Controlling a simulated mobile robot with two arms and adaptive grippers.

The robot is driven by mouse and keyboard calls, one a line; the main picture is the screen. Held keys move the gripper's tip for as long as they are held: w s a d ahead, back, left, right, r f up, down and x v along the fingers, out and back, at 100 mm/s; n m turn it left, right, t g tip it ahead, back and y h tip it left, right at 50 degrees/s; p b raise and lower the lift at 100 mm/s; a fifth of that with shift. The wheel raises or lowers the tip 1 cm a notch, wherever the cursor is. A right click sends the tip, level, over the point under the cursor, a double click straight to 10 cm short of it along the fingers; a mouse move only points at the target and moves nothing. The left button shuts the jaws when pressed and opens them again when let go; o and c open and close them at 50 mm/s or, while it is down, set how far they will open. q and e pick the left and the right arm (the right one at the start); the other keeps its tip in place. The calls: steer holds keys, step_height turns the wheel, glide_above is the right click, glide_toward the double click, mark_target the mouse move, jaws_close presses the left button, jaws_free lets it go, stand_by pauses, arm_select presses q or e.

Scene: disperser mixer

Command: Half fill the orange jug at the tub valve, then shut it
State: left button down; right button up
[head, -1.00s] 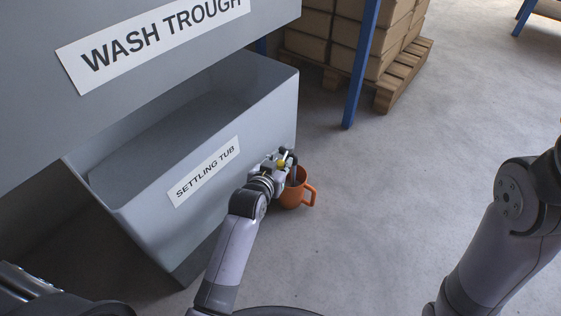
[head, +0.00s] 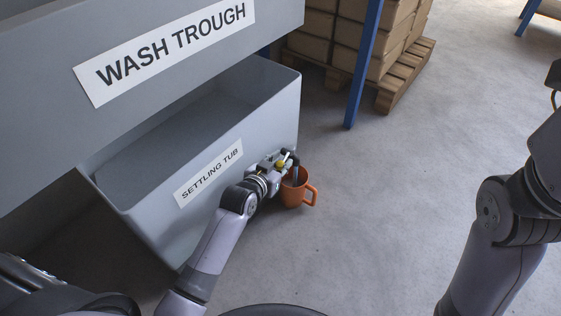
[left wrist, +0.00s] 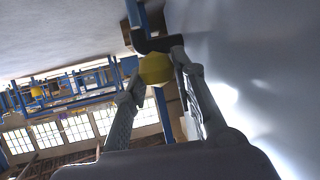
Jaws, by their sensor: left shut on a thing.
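The grey settling tub (head: 145,212) stands low at the left under the wash trough. The orange jug (head: 296,195) is at the tub's near right corner, upright, its handle to the right. My left gripper (head: 283,165) is at the tub valve, just above and left of the jug. In the left wrist view, the valve's yellow knob (left wrist: 156,69) sits between the fingertips of my left gripper (left wrist: 160,78), shut on it. The dark spout (head: 294,163) points down at the jug's mouth. The liquid level in the jug cannot be made out. My right arm shows, but not its fingers.
The wash trough (head: 50,120) overhangs the tub. A blue post (head: 363,65) and a pallet (head: 404,75) with stacked cartons (head: 345,30) stand behind. The floor to the right of the jug is clear.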

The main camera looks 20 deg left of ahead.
arm_select(q)
steer(key=c, duration=1.3)
jaws_free()
steer(key=shift+s, duration=0.1)
steer(key=v, duration=1.2)
